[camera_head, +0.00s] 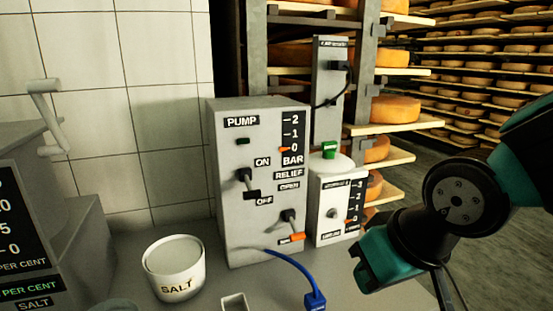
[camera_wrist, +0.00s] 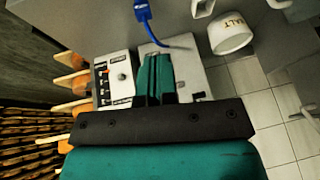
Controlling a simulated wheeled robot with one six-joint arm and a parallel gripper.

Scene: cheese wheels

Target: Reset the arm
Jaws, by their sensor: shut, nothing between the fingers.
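My gripper (camera_wrist: 153,62) shows in the wrist view as two teal fingers lying together, shut and empty. In that view they cover part of the pump box (camera_wrist: 188,78) behind them. In the head view my arm comes in from the right edge, and its teal end hangs over the right side of the counter, right of the blue hose. Nothing is held there.
The pump box (camera_head: 260,205) stands on the counter beside a smaller gauge box (camera_head: 328,195). A blue hose (camera_head: 291,262) runs along the front. A salt tub (camera_head: 175,270) is left. Shelves of cheese wheels (camera_head: 395,109) stand behind.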

